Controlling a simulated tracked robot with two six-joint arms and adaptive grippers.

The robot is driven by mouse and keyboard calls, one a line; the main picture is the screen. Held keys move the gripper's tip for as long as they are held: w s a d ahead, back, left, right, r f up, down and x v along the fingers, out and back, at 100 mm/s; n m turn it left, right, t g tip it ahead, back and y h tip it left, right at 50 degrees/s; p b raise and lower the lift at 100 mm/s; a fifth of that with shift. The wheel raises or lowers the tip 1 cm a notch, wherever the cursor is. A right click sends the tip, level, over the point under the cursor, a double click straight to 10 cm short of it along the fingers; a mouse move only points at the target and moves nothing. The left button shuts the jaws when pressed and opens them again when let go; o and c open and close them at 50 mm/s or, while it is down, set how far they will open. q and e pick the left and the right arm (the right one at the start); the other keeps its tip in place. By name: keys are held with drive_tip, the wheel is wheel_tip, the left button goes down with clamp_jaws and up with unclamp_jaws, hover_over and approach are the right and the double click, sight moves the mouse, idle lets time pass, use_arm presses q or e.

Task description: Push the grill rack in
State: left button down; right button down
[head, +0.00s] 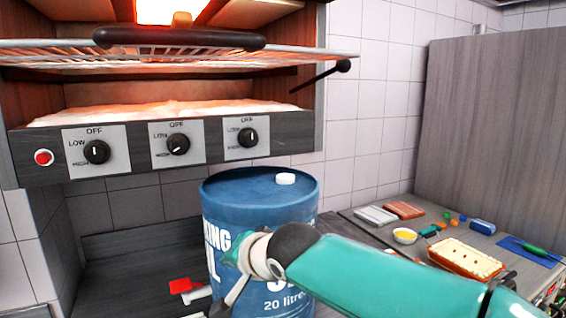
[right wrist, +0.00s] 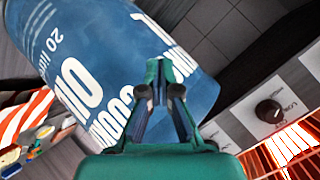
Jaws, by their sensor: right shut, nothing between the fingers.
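The grill rack (head: 325,54) is a wire shelf in the open grill (head: 265,135) at the upper left of the head view. It sticks out past the grill's front, with a thick black handle (head: 180,39) along its front edge. My right arm reaches in from the lower right, in front of a blue oil drum and below the rack. In the right wrist view my right gripper (right wrist: 158,68) is shut and empty, with the drum behind its fingers. The rack is not clear in that view. My left gripper is not in view.
The blue oil drum (head: 262,198) with a white cap stands below the grill. A black-knobbed lever (head: 343,66) projects at the grill's right. Control knobs (head: 177,144) line its front. A counter (head: 385,230) at right holds a baking dish (head: 465,257) and small items.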

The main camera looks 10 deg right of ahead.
drive_tip(key=s+d+r+m+t, duration=0.15)
drive_tip(key=s+r, duration=0.25)
drive_tip(key=r, duration=0.6)
drive_tip(key=s+d+r+m+t, duration=0.1)
drive_tip(key=s+r+m+t, duration=0.15)
drive_tip(key=r, duration=0.85)
drive_tip(key=m+t, duration=0.3)
drive_tip(key=m, duration=0.2)
approach(274, 49)
drive_tip(key=p+x, duration=0.4)
drive_tip(key=x, duration=0.2)
drive_tip(key=shift+d+r+p, duration=0.15)
drive_tip(key=shift+r+p, duration=0.05)
drive_tip(key=shift+p, duration=0.15)
drive_tip(key=shift+w+a+f, duration=0.15)
drive_tip(key=shift+w+a, duration=0.05)
drive_tip(key=shift+w, duration=0.45)
drive_tip(key=shift+a, duration=0.1)
